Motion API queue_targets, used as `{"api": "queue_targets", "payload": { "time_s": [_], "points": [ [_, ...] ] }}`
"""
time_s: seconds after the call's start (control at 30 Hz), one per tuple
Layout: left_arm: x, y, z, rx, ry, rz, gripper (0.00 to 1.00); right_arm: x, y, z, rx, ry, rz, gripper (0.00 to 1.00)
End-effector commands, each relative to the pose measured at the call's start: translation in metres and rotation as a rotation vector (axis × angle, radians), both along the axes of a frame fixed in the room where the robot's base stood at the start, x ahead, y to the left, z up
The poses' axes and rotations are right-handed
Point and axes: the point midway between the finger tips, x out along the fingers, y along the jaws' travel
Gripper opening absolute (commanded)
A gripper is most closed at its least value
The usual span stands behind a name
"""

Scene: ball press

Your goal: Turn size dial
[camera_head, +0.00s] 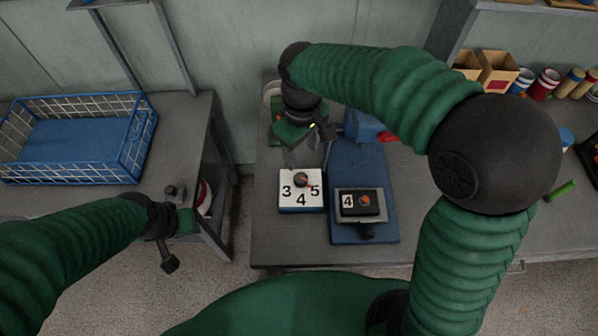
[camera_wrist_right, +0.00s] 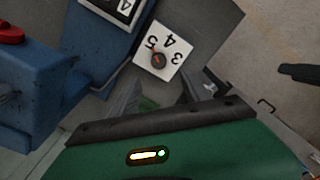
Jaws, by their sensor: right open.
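The size dial is a white square block (camera_head: 301,203) with the numbers 3, 4 and 5 around a small dark knob (camera_head: 301,180) with a reddish mark. It lies on the grey table, left of the blue press (camera_head: 357,165). The dial's knob also shows in the right wrist view (camera_wrist_right: 158,60). I cannot tell which number its mark points at. My right gripper (camera_head: 307,156) is open and empty, just behind the dial in the head view. In the wrist view its fingers (camera_wrist_right: 160,95) are apart, short of the dial. My left gripper (camera_head: 188,222) is away at the left; its fingers are unclear.
A black plate reading 4 with an orange mark (camera_head: 362,202) sits on the front of the press. A blue wire basket (camera_head: 140,145) stands on the left table. Cans and small boxes (camera_head: 497,72) stand at the back right. A gap separates the two tables.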

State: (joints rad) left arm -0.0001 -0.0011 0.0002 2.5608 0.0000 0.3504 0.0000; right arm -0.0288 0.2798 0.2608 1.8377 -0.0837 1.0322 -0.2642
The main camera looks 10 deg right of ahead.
Motion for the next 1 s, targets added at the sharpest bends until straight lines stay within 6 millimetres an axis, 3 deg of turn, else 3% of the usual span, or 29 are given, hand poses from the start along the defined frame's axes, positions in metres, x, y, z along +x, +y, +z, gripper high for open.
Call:
{"api": "queue_targets", "payload": {
  "time_s": [0.03, 0.2, 0.43, 0.6, 0.83, 1.0],
  "points": [
    [0.0, 0.0, -0.004, 0.0, 0.0, 0.0, 0.36, 0.0, 0.0, -0.018, -0.002, 0.008, 0.0, 0.55],
    [0.0, 0.0, -0.01, 0.0, 0.0, 0.0, 0.36, 0.002, 0.0, -0.063, -0.001, 0.008, -0.001, 0.55],
    [0.0, 0.0, -0.016, 0.0, 0.0, 0.0, 0.36, 0.001, 0.0, -0.111, -0.001, 0.004, -0.001, 0.55],
    [0.0, 0.0, -0.017, 0.0, 0.0, 0.0, 0.36, 0.002, 0.0, -0.124, -0.001, 0.003, -0.001, 0.55],
    [0.0, 0.0, -0.016, 0.0, 0.0, 0.0, 0.36, 0.003, 0.0, -0.125, 0.0, 0.002, -0.002, 0.55],
    [0.0, 0.0, -0.016, 0.0, 0.0, 0.0, 0.36, 0.002, 0.0, -0.125, 0.0, 0.001, -0.002, 0.34]
  ]
}}
